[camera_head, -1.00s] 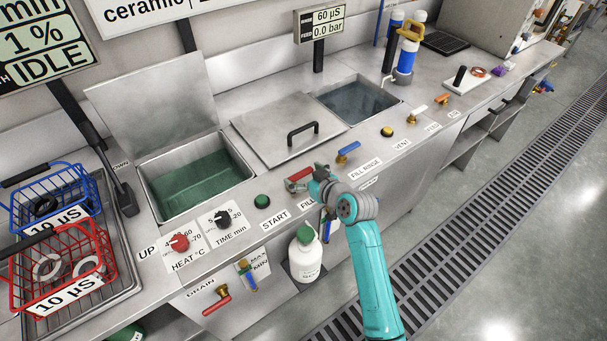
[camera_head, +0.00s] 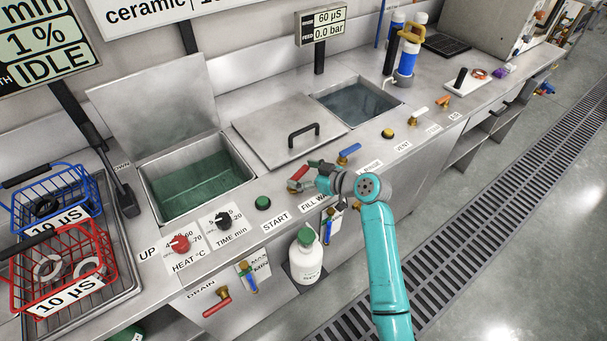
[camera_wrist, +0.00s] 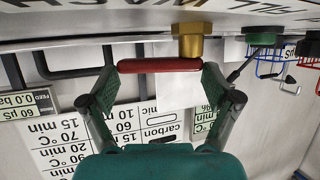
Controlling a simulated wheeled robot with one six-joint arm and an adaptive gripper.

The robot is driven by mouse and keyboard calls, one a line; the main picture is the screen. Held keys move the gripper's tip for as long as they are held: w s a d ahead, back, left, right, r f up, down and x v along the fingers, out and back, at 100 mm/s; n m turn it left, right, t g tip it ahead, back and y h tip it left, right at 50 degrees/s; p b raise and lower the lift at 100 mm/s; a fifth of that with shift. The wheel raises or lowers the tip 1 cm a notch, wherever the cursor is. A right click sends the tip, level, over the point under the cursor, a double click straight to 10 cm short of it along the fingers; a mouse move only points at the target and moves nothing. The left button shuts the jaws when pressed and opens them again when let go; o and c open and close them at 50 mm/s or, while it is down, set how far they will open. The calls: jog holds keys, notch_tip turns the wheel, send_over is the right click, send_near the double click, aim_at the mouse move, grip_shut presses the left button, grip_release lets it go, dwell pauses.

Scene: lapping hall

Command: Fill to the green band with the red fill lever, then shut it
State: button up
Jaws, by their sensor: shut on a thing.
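The red fill lever (camera_head: 299,173) stands on the bench front behind the label reading FILL W, with its handle slanting toward the back. In the wrist view the red handle (camera_wrist: 160,65) lies across between my fingers, beside its brass valve body (camera_wrist: 188,40). My gripper (camera_head: 303,181) is shut on the handle; in the wrist view (camera_wrist: 160,76) a finger sits at each end of it. The open tank (camera_head: 147,205) holds green liquid well below its rim.
A blue lever (camera_head: 349,150) stands close right of the red one. A green START button (camera_head: 263,203) and a red HEAT knob (camera_head: 180,243) lie left. A red drain lever (camera_head: 216,302) and a white bottle (camera_head: 306,258) are below the front edge. A lidded tank (camera_head: 285,130) lies behind.

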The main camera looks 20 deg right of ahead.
jog(key=o, duration=1.4)
jog(key=v, duration=1.2)
jog(key=shift+d+f, duration=0.1)
jog(key=shift+f, duration=0.05)
